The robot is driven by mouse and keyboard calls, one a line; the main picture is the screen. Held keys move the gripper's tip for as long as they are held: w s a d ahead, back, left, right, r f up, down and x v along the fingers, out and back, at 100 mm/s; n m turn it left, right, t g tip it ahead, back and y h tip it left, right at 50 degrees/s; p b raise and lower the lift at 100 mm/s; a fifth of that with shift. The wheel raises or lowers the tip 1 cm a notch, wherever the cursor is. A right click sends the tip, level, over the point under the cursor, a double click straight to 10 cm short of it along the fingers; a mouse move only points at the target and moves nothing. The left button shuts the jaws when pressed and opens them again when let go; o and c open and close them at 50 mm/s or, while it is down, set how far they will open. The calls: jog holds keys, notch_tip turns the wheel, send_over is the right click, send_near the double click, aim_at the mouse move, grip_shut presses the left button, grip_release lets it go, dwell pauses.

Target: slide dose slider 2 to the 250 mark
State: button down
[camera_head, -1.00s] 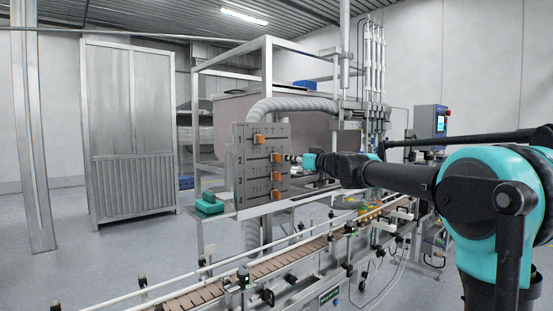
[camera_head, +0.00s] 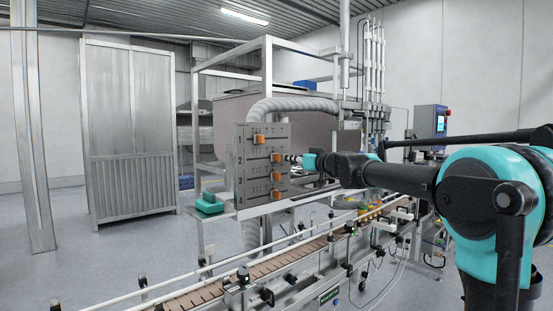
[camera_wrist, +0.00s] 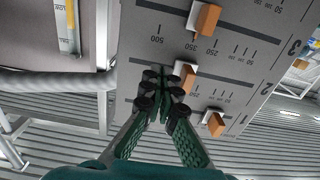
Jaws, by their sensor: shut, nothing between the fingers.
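The grey dose panel (camera_head: 262,148) has several orange-and-white sliders on horizontal slots. Dose slider 2 (camera_head: 277,157) is in the second row, right of the number 2, on the right part of its slot. In the wrist view the panel appears upside down, with slider 2 (camera_wrist: 184,75) on the middle slot. My gripper (camera_wrist: 161,84) is shut and empty, its dark tips just left of slider 2 in that view; I cannot tell whether they touch it. The tips hide part of the scale, so slider 2's exact mark is unclear. A 250 label shows close by.
Slider 3 (camera_wrist: 206,18) and slider 1 (camera_wrist: 215,123) lie close on either side of slider 2. The conveyor (camera_head: 290,264) runs below the panel. A ribbed grey hose (camera_head: 290,104) passes behind it, and a teal object (camera_head: 209,205) sits to its left.

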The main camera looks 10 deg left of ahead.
jog(key=shift+s+a, duration=1.25)
jog(key=shift+s, duration=0.3)
jog(key=shift+w, duration=0.1)
dwell(0.3)
send_near(279, 158)
jog(key=shift+w+d, duration=0.2)
jog(key=shift+w, duration=0.5)
dwell(0.5)
jog(key=shift+f, duration=0.1)
jog(key=s+d+f+m+g+h, duration=0.15)
jog(key=s+d+f, duration=0.3)
jog(key=f, duration=0.65)
jog(key=s+d+f+m+g+h, duration=0.1)
jog(key=s+d+f+h, duration=0.3)
jog(key=f, duration=0.6)
jog(key=s+d+f+m+g+h, duration=0.1)
jog(key=s+d+f+g, duration=0.15)
jog(key=s+f, duration=0.6)
jog(key=s+d+f+m+g+h, duration=0.1)
jog(key=s+d+f+m+h, duration=0.2)
jog(key=s+d+f, duration=0.4)
jog(key=s+d+f+m+h, duration=0.4)
jog(key=s+d+f, duration=0.4)
jog(key=d+f, duration=0.3)
notch_tip(279, 158, down, 4)
jog(key=shift+s+r+g+h, duration=0.15)
jog(key=shift+s+g+h, duration=0.15)
jog(key=shift+g+h, duration=0.1)
